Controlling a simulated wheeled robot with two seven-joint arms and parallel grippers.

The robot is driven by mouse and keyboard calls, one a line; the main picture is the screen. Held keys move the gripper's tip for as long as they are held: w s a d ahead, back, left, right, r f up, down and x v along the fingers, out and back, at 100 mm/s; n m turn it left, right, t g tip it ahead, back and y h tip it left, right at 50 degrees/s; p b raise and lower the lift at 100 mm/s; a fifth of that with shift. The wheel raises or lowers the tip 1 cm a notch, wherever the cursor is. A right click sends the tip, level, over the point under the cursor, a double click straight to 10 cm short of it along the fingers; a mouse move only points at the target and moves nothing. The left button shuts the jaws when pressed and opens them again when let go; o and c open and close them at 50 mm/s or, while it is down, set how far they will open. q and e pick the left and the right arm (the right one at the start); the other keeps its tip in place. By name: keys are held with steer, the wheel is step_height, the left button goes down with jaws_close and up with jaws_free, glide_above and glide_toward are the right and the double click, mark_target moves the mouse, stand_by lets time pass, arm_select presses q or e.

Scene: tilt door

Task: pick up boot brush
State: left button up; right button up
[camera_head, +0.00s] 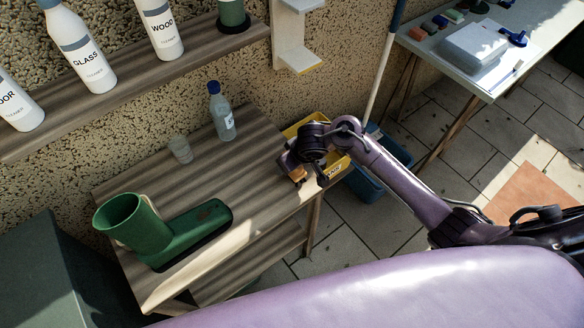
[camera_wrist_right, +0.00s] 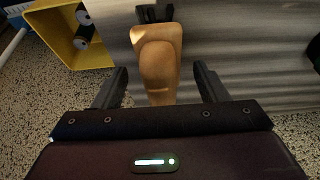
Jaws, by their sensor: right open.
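The boot brush has a wooden handle and dark bristles at its far end in the right wrist view (camera_wrist_right: 160,62). In the head view a small part of the brush (camera_head: 298,174) shows at the right end of the wooden table, mostly covered by my right gripper (camera_head: 305,176). The right gripper is open. In the wrist view its two fingers (camera_wrist_right: 160,75) stand on either side of the handle, with gaps on both sides. My left gripper is not in view.
A green boot (camera_head: 170,230), a small glass (camera_head: 180,150) and a blue-capped bottle (camera_head: 222,112) stand on the wooden table (camera_head: 215,170). A yellow bin (camera_head: 338,163) is beside the table's right end. Cleaner bottles line the shelf above. The table's middle is clear.

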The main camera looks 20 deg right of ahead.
steer(key=shift+w+f, duration=0.1)
steer(key=shift+f, duration=0.15)
steer(key=c, duration=1.1)
steer(key=shift+c, duration=0.2)
step_height(320, 180, up, 11)
steer(key=p, duration=0.4)
steer(key=shift+w+a, duration=0.1)
step_height(320, 180, up, 9)
steer(key=p, duration=0.6)
steer(key=shift+p, duration=0.3)
